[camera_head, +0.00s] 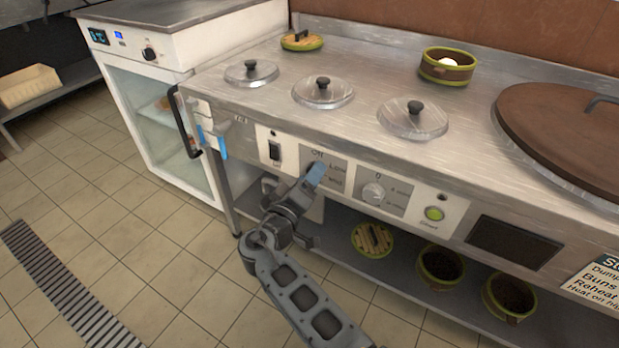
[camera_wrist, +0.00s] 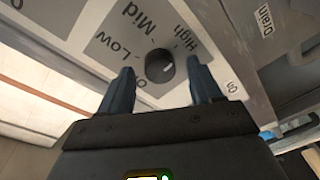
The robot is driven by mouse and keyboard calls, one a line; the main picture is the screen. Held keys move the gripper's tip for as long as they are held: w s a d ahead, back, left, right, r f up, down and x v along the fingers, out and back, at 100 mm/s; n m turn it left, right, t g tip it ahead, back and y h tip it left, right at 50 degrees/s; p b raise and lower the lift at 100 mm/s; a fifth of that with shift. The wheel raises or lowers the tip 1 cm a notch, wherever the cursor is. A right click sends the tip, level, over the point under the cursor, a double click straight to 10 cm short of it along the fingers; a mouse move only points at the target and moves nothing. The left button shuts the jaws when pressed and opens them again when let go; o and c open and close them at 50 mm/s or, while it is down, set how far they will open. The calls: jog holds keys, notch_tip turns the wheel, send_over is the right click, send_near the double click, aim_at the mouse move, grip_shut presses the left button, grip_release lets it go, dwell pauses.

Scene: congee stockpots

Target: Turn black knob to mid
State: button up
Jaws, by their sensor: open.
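The black knob (camera_wrist: 157,72) sits on the grey dial plate in the wrist view, with Off, Low, Mid and High printed around it. A small pale mark shows on its face toward the upper right, but I cannot tell exactly which setting it indicates. My gripper (camera_wrist: 161,88) is open, with one finger to each side of the knob and a visible gap on both sides. In the head view my gripper (camera_head: 316,175) is at the front panel of the steel counter (camera_head: 330,128) and hides the knob; part of the dial's lettering shows around it.
A white knob (camera_head: 373,192) and a green button (camera_head: 434,213) are right of the dial, a black switch (camera_head: 274,150) left. A black handle (camera_head: 184,122) protrudes near the counter's left end. The lower shelf (camera_head: 400,262) holds several round containers. Tiled floor in front is clear.

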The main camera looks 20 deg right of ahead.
jog(key=shift+w+d, duration=0.2)
jog(key=shift+d, duration=0.05)
jog(key=c, duration=1)
jog(key=shift+c, duration=0.2)
jog(key=shift+a+r+n+g+p, duration=0.1)
jog(key=shift+n+g+p, duration=0.25)
jog(key=shift+n+p, duration=1.7)
jog(key=shift+n+g+p, duration=0.35)
jog(key=shift+n+p, duration=0.15)
jog(key=shift+n, duration=3.05)
